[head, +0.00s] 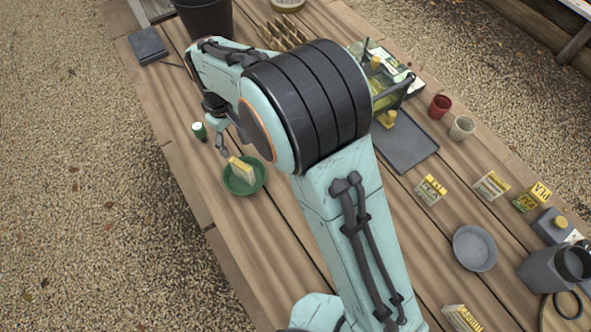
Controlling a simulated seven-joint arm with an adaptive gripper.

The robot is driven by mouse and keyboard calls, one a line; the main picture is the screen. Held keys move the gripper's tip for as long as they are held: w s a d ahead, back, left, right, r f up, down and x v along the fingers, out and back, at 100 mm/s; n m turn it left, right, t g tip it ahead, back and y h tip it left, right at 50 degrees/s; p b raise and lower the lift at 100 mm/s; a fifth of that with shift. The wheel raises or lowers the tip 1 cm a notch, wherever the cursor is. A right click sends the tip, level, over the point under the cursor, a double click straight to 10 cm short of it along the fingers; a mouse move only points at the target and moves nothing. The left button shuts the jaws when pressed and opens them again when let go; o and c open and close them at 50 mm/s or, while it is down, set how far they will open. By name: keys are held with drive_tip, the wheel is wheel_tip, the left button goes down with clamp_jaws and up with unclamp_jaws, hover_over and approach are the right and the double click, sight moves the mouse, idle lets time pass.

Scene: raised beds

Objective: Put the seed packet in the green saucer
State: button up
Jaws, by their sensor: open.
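A green saucer (232,187) lies on the wooden table left of my arm. A yellow and cream seed packet (242,170) stands in it, slightly tilted, apparently touching the saucer's inside. My gripper (230,148) is open just behind and above the packet, with its fingers pointing down. The fingers look apart from the packet, though the exact gap is hard to tell. More packets stand at the right: a cream and yellow one (430,190), a pale one (491,186) and a yellow one (532,197). Another packet (463,318) is at the bottom edge.
A small green and white bottle (199,131) stands left of my gripper. A grey saucer (475,248), a watering can (545,268), a red pot (440,106) and a dark tray (408,148) are at the right. The table in front of the green saucer is clear.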

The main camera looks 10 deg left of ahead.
drive_tip(key=s+d+r+m, duration=0.25)
drive_tip(key=d+r, duration=0.25)
drive_tip(key=d, duration=0.5)
drive_tip(key=s+d+r+m, duration=0.2)
drive_tip(key=d+r+m, duration=0.25)
drive_tip(key=d, duration=0.45)
drive_tip(key=s+d+m, duration=0.5)
drive_tip(key=s+d, duration=0.4)
drive_tip(key=s, duration=0.3)
drive_tip(key=shift+s+y, duration=0.25)
drive_tip(key=shift+y, duration=0.15)
